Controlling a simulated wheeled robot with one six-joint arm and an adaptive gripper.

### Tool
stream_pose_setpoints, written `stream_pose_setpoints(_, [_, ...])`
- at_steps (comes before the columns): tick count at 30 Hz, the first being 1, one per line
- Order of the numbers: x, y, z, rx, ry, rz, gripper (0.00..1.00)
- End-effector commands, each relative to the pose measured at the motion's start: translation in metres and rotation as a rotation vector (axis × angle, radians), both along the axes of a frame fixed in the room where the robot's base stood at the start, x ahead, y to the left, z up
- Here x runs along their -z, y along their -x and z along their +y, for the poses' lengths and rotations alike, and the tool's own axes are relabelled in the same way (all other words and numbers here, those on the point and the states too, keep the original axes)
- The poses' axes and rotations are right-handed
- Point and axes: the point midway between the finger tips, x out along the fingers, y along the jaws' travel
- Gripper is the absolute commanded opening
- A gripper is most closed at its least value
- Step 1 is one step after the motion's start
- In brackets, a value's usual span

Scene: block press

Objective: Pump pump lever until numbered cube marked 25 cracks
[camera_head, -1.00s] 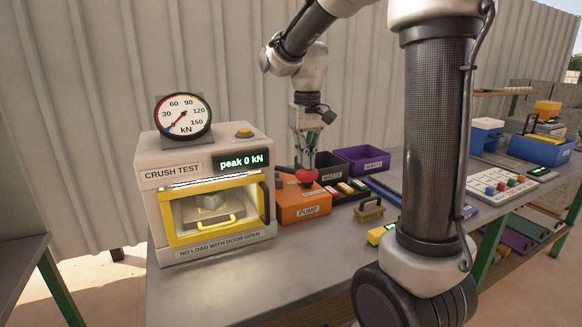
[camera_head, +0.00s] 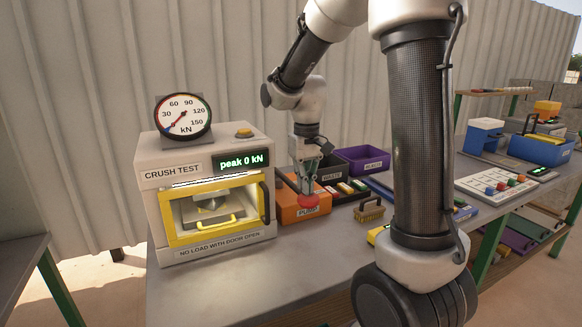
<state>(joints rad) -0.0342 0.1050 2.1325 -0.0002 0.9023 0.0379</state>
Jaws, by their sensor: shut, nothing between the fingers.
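The crush-test press (camera_head: 158,205) stands at the left with its yellow-framed door (camera_head: 172,222) closed. Its dial gauge (camera_head: 183,116) has the needle near the low end, and the green display (camera_head: 243,161) reads "peak 0 kN". Inside the window is a small grey block-like shape (camera_head: 212,207), presumably the cube, partly covered from above; no number is legible. The orange pump (camera_head: 288,206) is right of the press. Its lever's red knob (camera_head: 308,202) is low at the pump's front. My gripper (camera_head: 308,190) is shut, fingertips down at the knob, appearing to touch it.
My arm hides part of the bench on the right. The bench front (camera_head: 215,290) is clear.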

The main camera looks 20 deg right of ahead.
Motion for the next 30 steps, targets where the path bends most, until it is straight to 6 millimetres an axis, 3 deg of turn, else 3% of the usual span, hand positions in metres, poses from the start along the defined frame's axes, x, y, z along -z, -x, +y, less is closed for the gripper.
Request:
stream_pose_setpoints(8, [-0.009, 0.000, 0.000, 0.000, 0.000, 0.001, 0.00])
stream_pose_setpoints(30, [-0.107, 0.000, 0.000, 0.000, 0.000, -0.001, 0.00])
